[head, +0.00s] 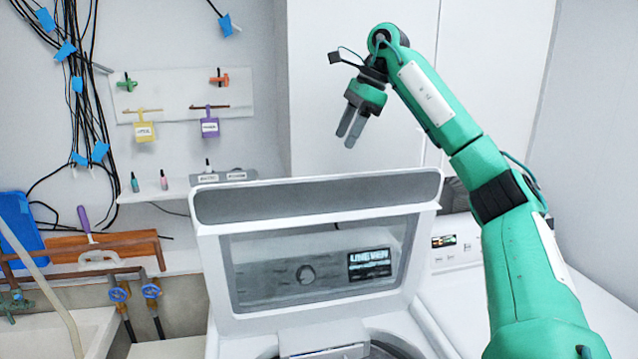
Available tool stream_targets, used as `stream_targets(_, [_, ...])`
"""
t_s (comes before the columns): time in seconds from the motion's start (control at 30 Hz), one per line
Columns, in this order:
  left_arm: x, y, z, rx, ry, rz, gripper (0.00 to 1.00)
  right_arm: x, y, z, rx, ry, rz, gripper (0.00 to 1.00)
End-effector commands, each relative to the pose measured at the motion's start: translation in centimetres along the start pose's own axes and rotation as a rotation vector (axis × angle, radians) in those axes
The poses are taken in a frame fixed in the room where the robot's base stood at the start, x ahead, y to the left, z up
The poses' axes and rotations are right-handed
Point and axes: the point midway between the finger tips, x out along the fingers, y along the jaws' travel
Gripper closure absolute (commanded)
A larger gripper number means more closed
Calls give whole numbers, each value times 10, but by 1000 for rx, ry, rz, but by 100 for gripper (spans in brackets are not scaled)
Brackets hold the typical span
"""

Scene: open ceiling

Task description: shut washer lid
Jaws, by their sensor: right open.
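The washer lid (318,199) stands raised, leaning back, with a grey top band and a see-through window. Below it, the washer (428,331) is a white top loader, and part of its round opening shows at the bottom edge. My right gripper (350,133) is open and empty, with its fingers pointing down. In the picture it is above the lid's upper edge, towards the right, and apart from it. My green right arm comes in from the lower right. My left gripper is not in view.
A second white machine (459,256) stands to the right, partly behind my arm. A shelf (158,190) with small bottles and a pegboard (183,95) are on the left wall. A sink (60,335) with blue-handled valves (119,295) is at lower left. White cabinet doors rise behind.

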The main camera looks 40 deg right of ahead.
Motion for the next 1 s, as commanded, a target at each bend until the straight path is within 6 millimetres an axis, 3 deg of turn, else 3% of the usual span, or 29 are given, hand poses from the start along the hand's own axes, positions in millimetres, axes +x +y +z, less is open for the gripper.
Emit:
stream_targets(0.53, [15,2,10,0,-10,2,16,57,1,0,-2,1,4,50])
stream_targets(1.0, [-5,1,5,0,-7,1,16,124,0,1,-1,1,2,50])
